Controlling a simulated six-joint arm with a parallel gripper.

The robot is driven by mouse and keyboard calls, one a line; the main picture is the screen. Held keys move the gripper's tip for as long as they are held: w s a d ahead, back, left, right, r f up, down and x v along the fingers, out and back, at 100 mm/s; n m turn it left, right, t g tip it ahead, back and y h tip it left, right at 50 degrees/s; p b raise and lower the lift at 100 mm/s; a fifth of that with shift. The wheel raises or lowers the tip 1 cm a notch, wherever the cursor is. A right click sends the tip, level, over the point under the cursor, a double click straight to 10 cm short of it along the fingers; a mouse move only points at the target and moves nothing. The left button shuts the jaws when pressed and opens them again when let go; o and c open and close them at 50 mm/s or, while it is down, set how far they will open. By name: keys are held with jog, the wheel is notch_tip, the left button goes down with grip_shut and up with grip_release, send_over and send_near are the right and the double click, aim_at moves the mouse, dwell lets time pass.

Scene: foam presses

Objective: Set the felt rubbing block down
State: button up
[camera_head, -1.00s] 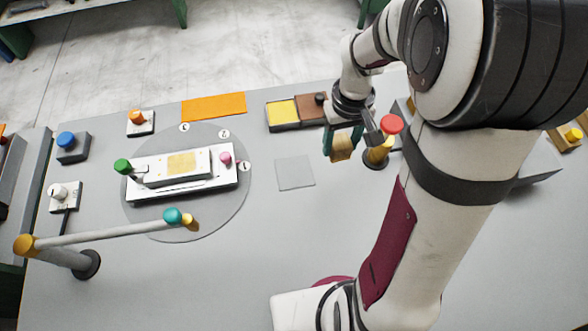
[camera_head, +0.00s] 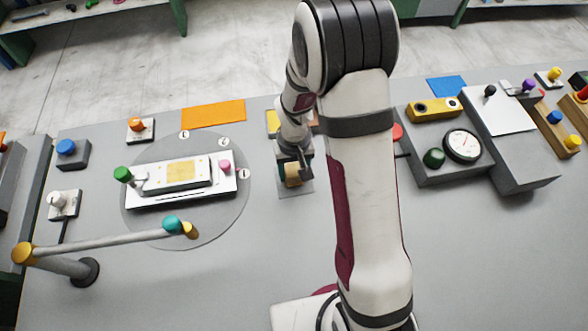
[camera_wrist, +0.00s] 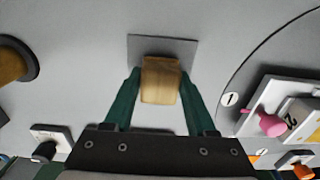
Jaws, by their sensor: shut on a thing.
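The felt rubbing block (camera_head: 292,175) is a small tan wooden block. My gripper (camera_head: 293,168) is shut on it, with a green finger on each side of the block in the wrist view (camera_wrist: 160,82). The block is over the flat grey square (camera_head: 304,191) on the table, which shows behind it in the wrist view (camera_wrist: 150,43). I cannot tell whether the block touches the square. The block's underside is hidden.
Left of my gripper is the round turntable (camera_head: 233,205) with a white press plate and a pink knob (camera_head: 225,166). A gauge box (camera_head: 463,146) stands at right.

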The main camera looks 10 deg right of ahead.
aim_at(294, 170)
jog(key=shift+f, duration=0.1)
jog(key=o, duration=1.2)
notch_tip(294, 170, up, 11)
jog(key=s+r+m, duration=0.2)
jog(key=s+r, duration=0.1)
jog(key=s, duration=0.4)
jog(key=s+r+m+y, duration=0.1)
jog(key=s+r, duration=0.2)
jog(key=s, duration=0.4)
jog(key=s+a+r+m, duration=0.1)
jog(key=s+r+m, duration=0.1)
jog(key=s, duration=0.6)
jog(key=shift+r+m+y, duration=0.3)
jog(key=shift+r+y, duration=0.1)
jog(key=shift+r, duration=0.3)
